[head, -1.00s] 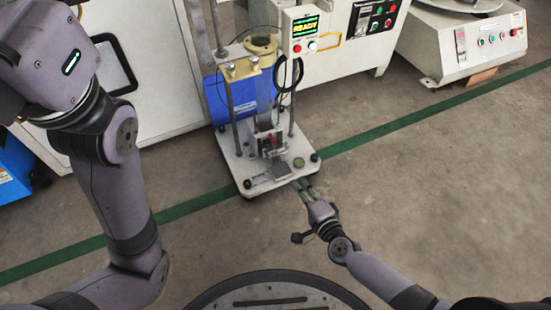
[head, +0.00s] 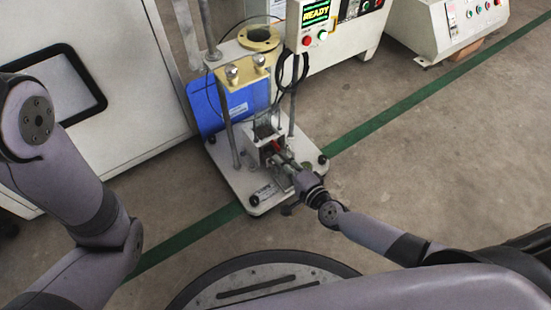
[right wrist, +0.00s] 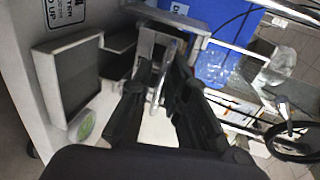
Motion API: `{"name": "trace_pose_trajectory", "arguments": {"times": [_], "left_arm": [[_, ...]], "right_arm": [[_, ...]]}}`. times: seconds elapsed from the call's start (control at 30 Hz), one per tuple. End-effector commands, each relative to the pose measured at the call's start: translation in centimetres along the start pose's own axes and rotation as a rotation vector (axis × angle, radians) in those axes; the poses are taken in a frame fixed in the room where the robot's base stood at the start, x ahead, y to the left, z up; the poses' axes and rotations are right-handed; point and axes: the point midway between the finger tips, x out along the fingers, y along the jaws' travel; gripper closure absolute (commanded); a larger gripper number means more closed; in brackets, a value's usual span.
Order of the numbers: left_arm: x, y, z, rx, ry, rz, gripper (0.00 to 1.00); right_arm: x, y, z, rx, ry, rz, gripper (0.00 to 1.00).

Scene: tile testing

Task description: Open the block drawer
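The block drawer (head: 282,158) is a small grey metal unit low on the white base of the testing rig, with a red part at its top. My right gripper (head: 284,166) reaches in from the right and is at the drawer's front. In the right wrist view, its dark fingers (right wrist: 162,75) stand on either side of a metal handle (right wrist: 157,92). The fingers are close to the handle, but I cannot tell whether they press on it. The drawer's inside is hidden. My left arm shows at the left; its gripper is out of view.
Black cables hang beside the post. White cabinets stand behind. The grey floor to the right is clear, crossed by a green line (head: 400,115).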

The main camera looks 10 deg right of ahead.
Motion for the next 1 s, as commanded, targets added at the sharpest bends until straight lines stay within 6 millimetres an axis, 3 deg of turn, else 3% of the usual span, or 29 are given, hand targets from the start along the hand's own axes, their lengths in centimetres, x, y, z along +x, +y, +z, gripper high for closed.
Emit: {"name": "trace_pose_trajectory", "arguments": {"times": [0.27, 0.5, 1.0], "left_arm": [[-0.01, 0.03, -0.03, 0.000, 0.001, 0.001, 0.60], [-0.01, 0.03, -0.03, -0.001, 0.001, 0.001, 0.60], [-0.03, 0.03, -0.01, -0.001, 0.000, 0.000, 0.60]], "right_arm": [[0.00, -0.01, -0.02, 0.000, 0.000, 0.000, 0.85], [0.00, 0.01, -0.01, 0.000, 0.000, 0.000, 1.00], [-0.01, 0.06, 0.02, 0.000, -0.001, 0.001, 1.00]]}}
